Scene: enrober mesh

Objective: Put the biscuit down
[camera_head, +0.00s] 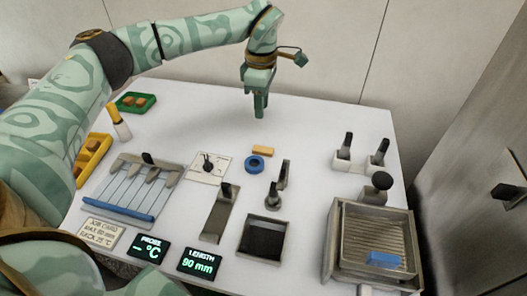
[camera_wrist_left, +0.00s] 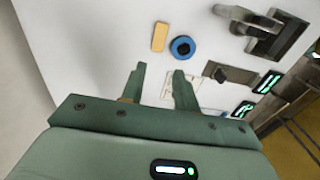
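A tan rectangular biscuit-like piece (camera_head: 263,151) lies flat on the white table just behind a blue ring (camera_head: 254,164). In the left wrist view the same piece (camera_wrist_left: 160,37) lies beside the blue ring (camera_wrist_left: 182,48). My left gripper (camera_head: 260,108) points down over the back part of the table, behind and apart from the piece. In the left wrist view its two fingers (camera_wrist_left: 158,80) stand apart with nothing seen between them. Brown pieces (camera_head: 139,101) sit in a green tray (camera_head: 122,108) at the back left. My right gripper is not in view.
A slatted rack with a blue bar (camera_head: 118,208) stands at the left, near a yellow tray (camera_head: 107,146). A dark square pan (camera_head: 264,238) and a metal box with a mesh (camera_head: 345,250) stand at the front. Upright levers (camera_head: 284,174) rise mid-table.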

